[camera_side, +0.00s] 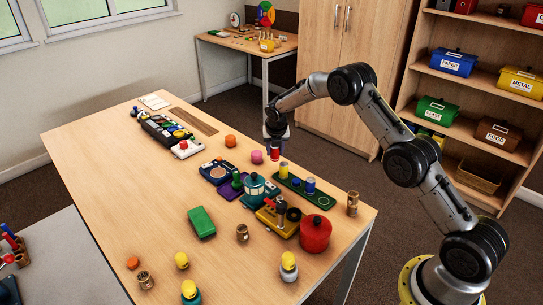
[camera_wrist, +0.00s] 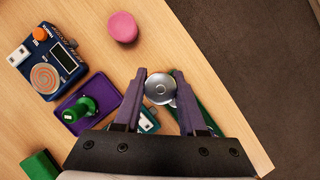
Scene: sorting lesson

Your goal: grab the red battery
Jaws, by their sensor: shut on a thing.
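The red battery (camera_side: 275,153) is held upright below my gripper (camera_side: 276,138) in the side view. In the wrist view its round silver end (camera_wrist: 159,88) sits between the two purple fingers of my gripper (camera_wrist: 159,90). The fingers are shut on it. The battery appears at or just above the far left end of the dark green tray (camera_side: 324,203). The side view does not show clearly whether it touches the tray. A yellow battery (camera_side: 283,171) and a blue battery (camera_side: 310,186) stand on the tray, to the right of the red one.
A pink cylinder (camera_side: 257,157) stands just left of my gripper.

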